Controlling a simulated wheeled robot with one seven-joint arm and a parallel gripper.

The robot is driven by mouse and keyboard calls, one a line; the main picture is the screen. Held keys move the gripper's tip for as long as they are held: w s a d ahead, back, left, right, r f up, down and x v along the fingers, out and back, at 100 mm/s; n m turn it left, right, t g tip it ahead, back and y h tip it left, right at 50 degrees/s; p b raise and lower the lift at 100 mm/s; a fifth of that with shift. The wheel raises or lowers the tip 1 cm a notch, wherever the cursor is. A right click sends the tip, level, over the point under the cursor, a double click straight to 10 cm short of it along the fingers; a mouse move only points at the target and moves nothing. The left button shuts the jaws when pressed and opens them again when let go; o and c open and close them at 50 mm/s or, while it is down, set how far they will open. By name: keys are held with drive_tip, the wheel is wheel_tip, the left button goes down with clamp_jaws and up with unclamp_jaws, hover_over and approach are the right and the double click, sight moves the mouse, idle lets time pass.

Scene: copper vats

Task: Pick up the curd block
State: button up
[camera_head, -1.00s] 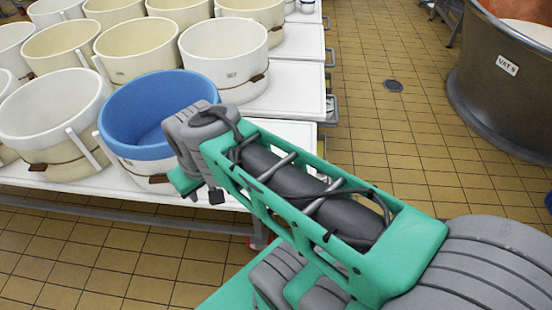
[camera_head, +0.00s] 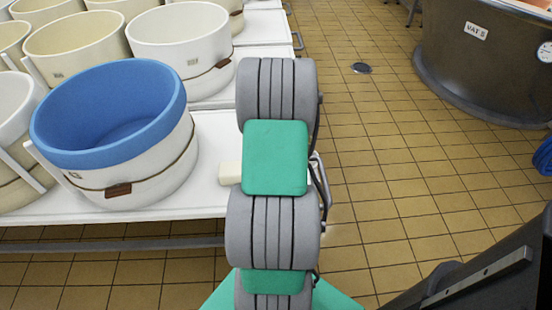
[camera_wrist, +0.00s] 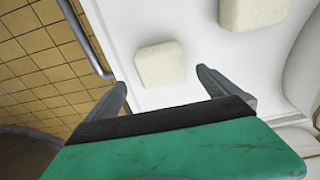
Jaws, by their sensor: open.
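Two pale cream curd blocks lie on the white table top in the wrist view. The nearer curd block (camera_wrist: 160,66) sits just beyond and between my fingertips, apart from them. The other curd block (camera_wrist: 253,12) is farther off to the right, cut by the top edge. My gripper (camera_wrist: 161,80) is open, with nothing between its fingers. In the head view one pale block (camera_head: 230,173) shows at the left edge of my arm, partly hidden by it; I cannot tell which of the two it is. My arm hides the gripper there.
A white tub with a blue liner (camera_head: 112,115) stands on the white table (camera_head: 215,140) left of my arm. Several cream tubs (camera_head: 180,40) stand behind it. A metal rail (camera_wrist: 85,40) runs along the table edge. A large vat (camera_head: 480,60) stands right, across open tiled floor.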

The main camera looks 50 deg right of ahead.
drive_tip(key=f, duration=0.3)
drive_tip(key=f+b, duration=0.1)
drive_tip(key=f, duration=0.1)
drive_tip(key=shift+w+d+f, duration=0.15)
drive_tip(key=shift+w+f, duration=0.15)
drive_tip(key=shift+f, duration=0.05)
drive_tip(key=shift+r, duration=0.15)
drive_tip(key=c, duration=1.8)
